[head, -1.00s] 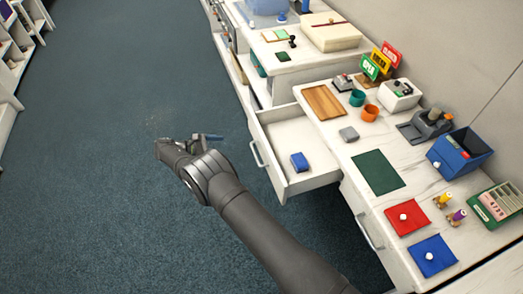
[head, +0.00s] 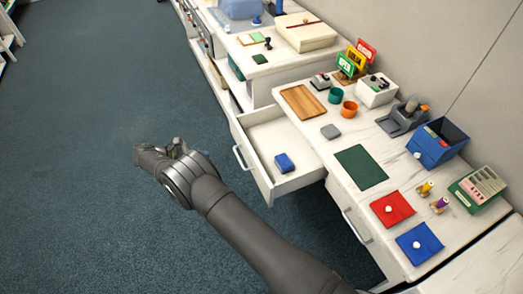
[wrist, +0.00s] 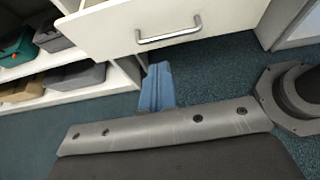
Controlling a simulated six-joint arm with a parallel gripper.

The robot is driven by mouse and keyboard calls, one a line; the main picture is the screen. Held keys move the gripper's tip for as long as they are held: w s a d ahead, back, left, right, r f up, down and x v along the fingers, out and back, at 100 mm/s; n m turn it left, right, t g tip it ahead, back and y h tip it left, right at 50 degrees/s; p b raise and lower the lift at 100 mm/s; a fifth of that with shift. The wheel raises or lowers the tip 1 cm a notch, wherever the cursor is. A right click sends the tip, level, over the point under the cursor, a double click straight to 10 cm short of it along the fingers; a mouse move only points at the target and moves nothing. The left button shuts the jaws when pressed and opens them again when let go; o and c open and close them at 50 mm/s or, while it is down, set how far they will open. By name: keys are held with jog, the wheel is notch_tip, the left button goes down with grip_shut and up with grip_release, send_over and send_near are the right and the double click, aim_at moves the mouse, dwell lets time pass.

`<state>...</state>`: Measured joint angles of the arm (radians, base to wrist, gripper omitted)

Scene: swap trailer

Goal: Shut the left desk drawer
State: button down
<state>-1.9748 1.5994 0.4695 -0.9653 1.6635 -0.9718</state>
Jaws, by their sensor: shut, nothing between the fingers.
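The left desk drawer (head: 268,186) stands pulled out from the white desk in the head view, with a blue block (head: 284,163) lying inside it. Its front and metal handle (wrist: 168,36) show at the top of the wrist view. My gripper (head: 190,150) is left of the drawer front in the head view, over the carpet and apart from the handle. In the wrist view my blue fingers (wrist: 157,88) are shut and empty, below the handle. Part of the gripper is hidden behind my wrist in the head view.
The desktop (head: 318,147) holds a wooden board (head: 303,102), a dark green mat (head: 360,167), cups and a blue bin (head: 437,143). Open shelves with bins (wrist: 60,65) show at left in the wrist view. Open carpet (head: 100,90) lies left of the desk.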

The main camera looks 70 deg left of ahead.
jog(key=w+d+r+g, duration=0.8)
jog(key=d+r, duration=0.1)
jog(key=d, duration=0.1)
jog(key=w+f, duration=0.7)
jog(key=f, duration=0.2)
jog(key=shift+w+f, duration=0.15)
jog(key=shift+f, duration=0.05)
jog(key=shift+d, duration=0.1)
jog(key=w, duration=2.1)
jog(key=shift+w, duration=0.25)
jog(key=shift+s, duration=0.15)
